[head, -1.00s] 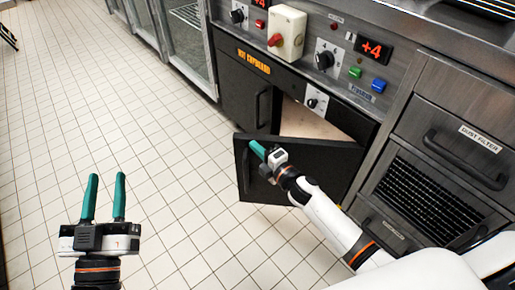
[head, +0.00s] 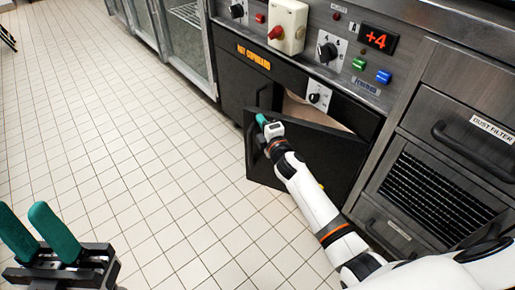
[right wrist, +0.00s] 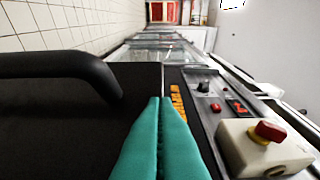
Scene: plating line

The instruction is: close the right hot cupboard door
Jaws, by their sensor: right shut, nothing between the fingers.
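The right hot cupboard door (head: 325,160) is a black panel standing partly open, hinged at its right side, with a lit gap above it into the cupboard. Its dark bar handle (head: 251,143) is near the free left edge, and a black handle shows large in the right wrist view (right wrist: 60,68). My right gripper (head: 262,120) is shut and empty, its teal fingers together (right wrist: 163,110), at the door's outer side near the upper free corner, by the handle. Whether it touches the door I cannot tell. My left gripper (head: 36,228) is open and empty, low at the left, away from the cupboard.
The closed left cupboard door (head: 238,82) is beside the opening. Above runs a control panel with a red rotary switch on a cream box (head: 287,28), a knob (head: 327,52) and buttons. A vented drawer unit (head: 430,190) stands at the right. The tiled floor (head: 110,130) is clear.

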